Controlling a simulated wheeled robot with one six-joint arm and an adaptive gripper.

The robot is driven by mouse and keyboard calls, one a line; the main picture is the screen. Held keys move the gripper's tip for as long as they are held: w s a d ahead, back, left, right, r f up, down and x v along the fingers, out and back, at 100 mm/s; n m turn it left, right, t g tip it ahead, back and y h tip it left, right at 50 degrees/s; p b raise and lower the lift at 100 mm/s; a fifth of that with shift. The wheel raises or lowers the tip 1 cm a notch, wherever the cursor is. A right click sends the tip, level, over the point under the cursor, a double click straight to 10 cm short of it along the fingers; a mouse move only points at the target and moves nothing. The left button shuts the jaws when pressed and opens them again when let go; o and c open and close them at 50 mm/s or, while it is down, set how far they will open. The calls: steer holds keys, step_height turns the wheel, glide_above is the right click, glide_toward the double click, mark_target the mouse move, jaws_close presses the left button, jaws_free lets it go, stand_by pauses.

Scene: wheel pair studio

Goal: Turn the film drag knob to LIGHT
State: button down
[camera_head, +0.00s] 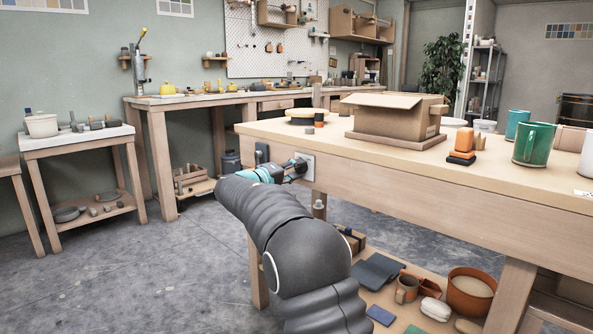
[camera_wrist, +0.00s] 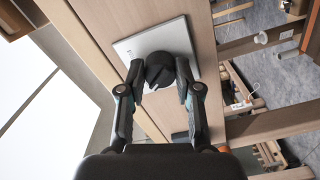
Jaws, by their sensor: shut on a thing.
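The film drag knob (camera_wrist: 160,70) is a round black knob on a light square plate (camera_wrist: 133,50), fixed to the wooden side of the workbench. In the wrist view, my gripper (camera_wrist: 158,84) has its two dark fingers on either side of the knob, shut on it. In the head view, my gripper (camera_head: 292,170) is at the plate (camera_head: 306,164) on the bench's left end, and the knob is mostly hidden behind it. No readable LIGHT marking shows in either view.
The workbench top (camera_head: 375,155) holds a cardboard box (camera_head: 390,122), an orange block (camera_head: 462,142) and a green mug (camera_head: 534,145). Below it, a low shelf carries a terracotta pot (camera_head: 471,294) and other items. Grey floor (camera_head: 130,270) is open at the left.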

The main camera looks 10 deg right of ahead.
steer(key=shift+a, duration=0.1)
steer(key=c, duration=0.8)
jaws_free()
steer(key=v, duration=1.1)
steer(key=shift+s+a, duration=0.2)
steer(key=shift+a, duration=0.15)
